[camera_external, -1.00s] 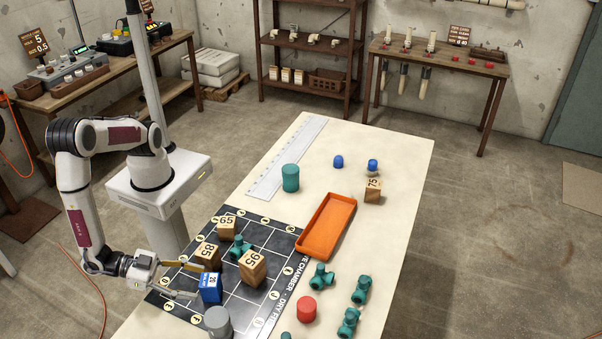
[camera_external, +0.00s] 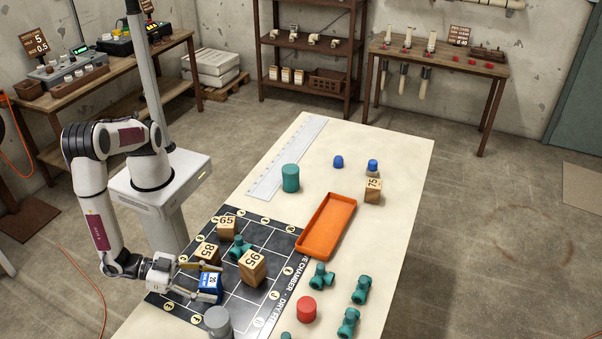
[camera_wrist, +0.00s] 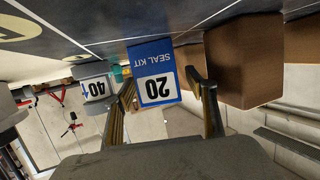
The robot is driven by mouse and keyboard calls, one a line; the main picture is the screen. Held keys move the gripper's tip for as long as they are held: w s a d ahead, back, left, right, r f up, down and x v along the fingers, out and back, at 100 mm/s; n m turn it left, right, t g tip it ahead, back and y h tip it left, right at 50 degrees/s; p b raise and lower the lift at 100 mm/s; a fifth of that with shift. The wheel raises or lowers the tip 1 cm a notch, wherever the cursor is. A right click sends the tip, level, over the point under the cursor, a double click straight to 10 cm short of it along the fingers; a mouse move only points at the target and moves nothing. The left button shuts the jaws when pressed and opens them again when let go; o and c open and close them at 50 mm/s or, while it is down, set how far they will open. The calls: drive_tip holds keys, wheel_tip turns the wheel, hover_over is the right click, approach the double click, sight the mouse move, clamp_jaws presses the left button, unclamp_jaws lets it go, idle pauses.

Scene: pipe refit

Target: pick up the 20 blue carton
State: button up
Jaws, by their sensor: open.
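The blue carton marked 20 (camera_external: 208,288) stands on the dark gridded mat (camera_external: 235,306), left of the wooden 95 block. In the wrist view the carton (camera_wrist: 155,72) shows its white "20" and "SEAL KIT" label upside down, ahead of and between the fingers. My gripper (camera_external: 199,280) is open, low at the mat's left side, with one finger on each side of the carton. In the wrist view my gripper (camera_wrist: 168,98) shows both fingers apart; I cannot tell whether either one touches the carton.
Wooden blocks 85 (camera_external: 207,252), 95 (camera_external: 253,267) and 65 (camera_external: 227,226) stand close by, with a teal fitting (camera_external: 240,247) among them. A grey cylinder (camera_external: 217,322) stands in front of the carton. An orange tray (camera_external: 327,227) lies to the right.

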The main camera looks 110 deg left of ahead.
sight(209, 279)
idle(0.4)
drive_tip(key=c, duration=1.2)
drive_tip(key=shift+r, duration=0.2)
drive_tip(key=shift+r, duration=4.85)
